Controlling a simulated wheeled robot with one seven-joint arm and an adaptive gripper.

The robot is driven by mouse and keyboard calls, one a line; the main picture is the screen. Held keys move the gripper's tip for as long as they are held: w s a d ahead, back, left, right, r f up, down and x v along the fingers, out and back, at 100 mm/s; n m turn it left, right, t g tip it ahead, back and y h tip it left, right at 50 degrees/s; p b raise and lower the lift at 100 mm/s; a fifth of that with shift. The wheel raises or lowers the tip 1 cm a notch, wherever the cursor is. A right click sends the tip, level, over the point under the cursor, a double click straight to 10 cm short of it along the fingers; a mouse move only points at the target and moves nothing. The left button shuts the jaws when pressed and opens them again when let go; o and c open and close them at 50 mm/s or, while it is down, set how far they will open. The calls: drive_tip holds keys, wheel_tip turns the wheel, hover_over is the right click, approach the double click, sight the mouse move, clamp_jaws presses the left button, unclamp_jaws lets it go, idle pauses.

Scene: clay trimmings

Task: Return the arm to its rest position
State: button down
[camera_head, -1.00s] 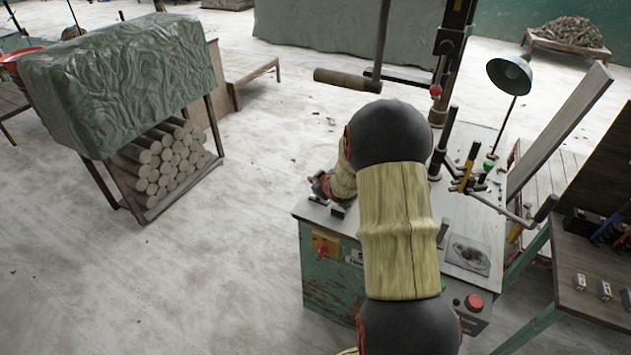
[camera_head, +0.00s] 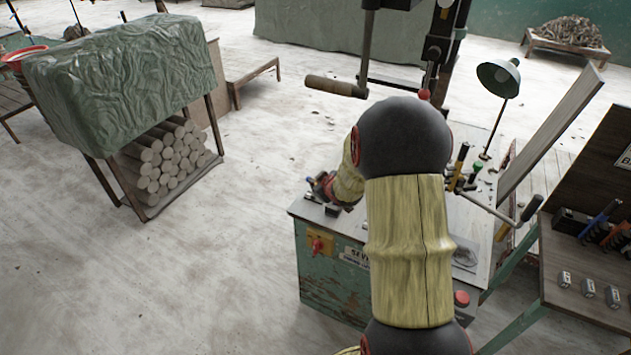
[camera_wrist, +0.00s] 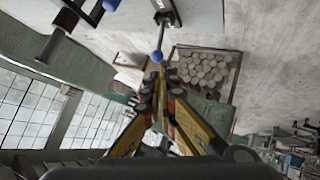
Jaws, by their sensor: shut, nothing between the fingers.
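My arm, in yellowish sleeves with dark round joints, spans the middle of the head view. It reaches over a green machine bench (camera_head: 330,270). My gripper (camera_wrist: 160,72) is shut and empty in the wrist view, its yellow and black fingers together at the tips. In the head view only part of the wrist end (camera_head: 328,188) shows at the left of the arm, over the bench's left corner. The fingertips are hard to make out there. My arm hides much of the bench top.
A lever with a wooden handle (camera_head: 336,86) hangs from a dark column behind my arm. A desk lamp (camera_head: 498,78), a slanted board (camera_head: 552,130) and a side shelf (camera_head: 570,270) stand right. A rack of clay rolls (camera_head: 165,160) stands left. Floor between rack and bench is clear.

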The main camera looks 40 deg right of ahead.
drive_tip(key=p+v, duration=0.1)
drive_tip(key=v, duration=0.4)
drive_tip(key=shift+w+a+r, duration=0.1)
drive_tip(key=shift+r, duration=0.15)
